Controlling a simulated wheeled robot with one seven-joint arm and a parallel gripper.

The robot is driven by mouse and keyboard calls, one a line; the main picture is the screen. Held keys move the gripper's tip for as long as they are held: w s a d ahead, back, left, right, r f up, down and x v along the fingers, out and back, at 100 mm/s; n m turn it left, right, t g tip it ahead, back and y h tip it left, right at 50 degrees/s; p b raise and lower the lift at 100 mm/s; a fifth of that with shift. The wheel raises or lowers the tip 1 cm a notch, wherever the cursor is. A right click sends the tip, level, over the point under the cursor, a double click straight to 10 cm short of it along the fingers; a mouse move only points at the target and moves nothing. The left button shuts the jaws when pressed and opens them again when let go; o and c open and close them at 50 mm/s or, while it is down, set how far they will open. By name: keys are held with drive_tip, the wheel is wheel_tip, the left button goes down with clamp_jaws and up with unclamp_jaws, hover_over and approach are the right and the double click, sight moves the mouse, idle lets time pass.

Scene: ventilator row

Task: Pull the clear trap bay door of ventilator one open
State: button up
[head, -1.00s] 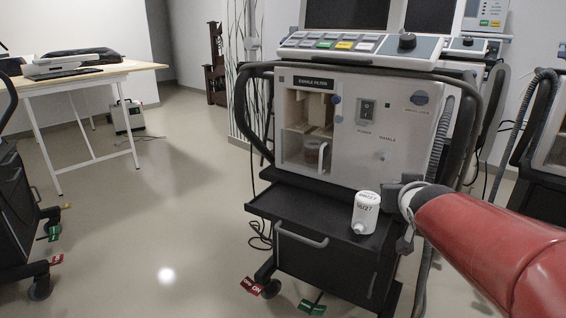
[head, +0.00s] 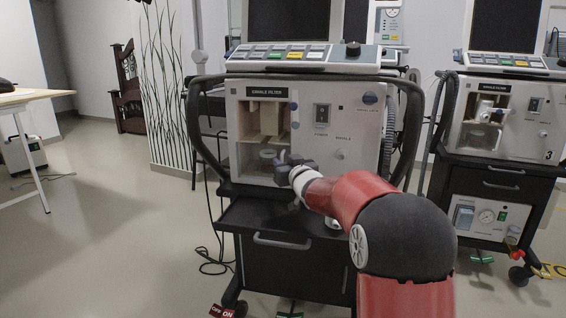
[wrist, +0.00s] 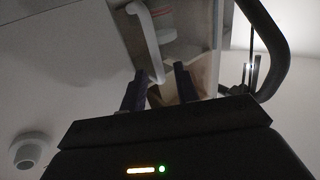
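The ventilator (head: 340,165) stands in the middle of the head view. The clear bay door (head: 247,160) on its front left appears closed; a pale inside shows through it. In the wrist view the door's white curved handle (wrist: 150,45) runs down from the top, its lower end in line with the gap between my fingertips. My gripper (head: 283,164) is in front of the door's lower right part and hides the handle in the head view. In the wrist view my gripper (wrist: 160,82) has its two dark fingers apart. I cannot tell whether they touch the handle.
A black shelf (head: 232,217) juts out below the door, partly behind my arm. Another ventilator (head: 503,130), marked 3, stands at the right.

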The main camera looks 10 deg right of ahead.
drive_tip(key=shift+w, duration=0.35)
clamp_jaws()
drive_tip(key=shift+s+a, duration=0.1)
drive_tip(key=shift+s, duration=0.05)
